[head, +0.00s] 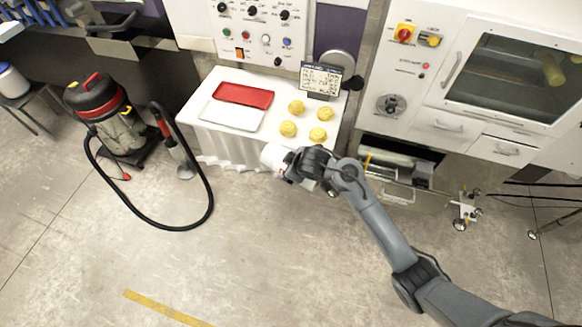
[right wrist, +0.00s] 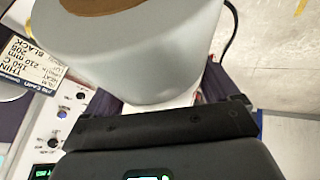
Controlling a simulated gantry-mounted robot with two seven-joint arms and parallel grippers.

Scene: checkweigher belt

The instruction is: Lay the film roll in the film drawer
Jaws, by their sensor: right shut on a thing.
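The film roll is white with a brown core end; it fills the top of the right wrist view (right wrist: 150,55). In the head view its pale end (head: 272,157) shows at the front of the white table, partly hidden by my gripper. My right gripper (head: 290,163) is shut on the roll and holds it near the table's front edge. A drawer (head: 400,197) stands open below the cabinet, right of my gripper, with a pale cylindrical thing inside; my forearm crosses in front of part of it. My left gripper is not in view.
The white table (head: 190,120) bears a red tray (head: 243,95), a white tray (head: 232,116), several yellow rounds (head: 288,129) and a label display (head: 320,80). A wheeled metal stand (head: 462,210) is right of the drawer. A vacuum cleaner (head: 98,95) stands left. The floor in front is clear.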

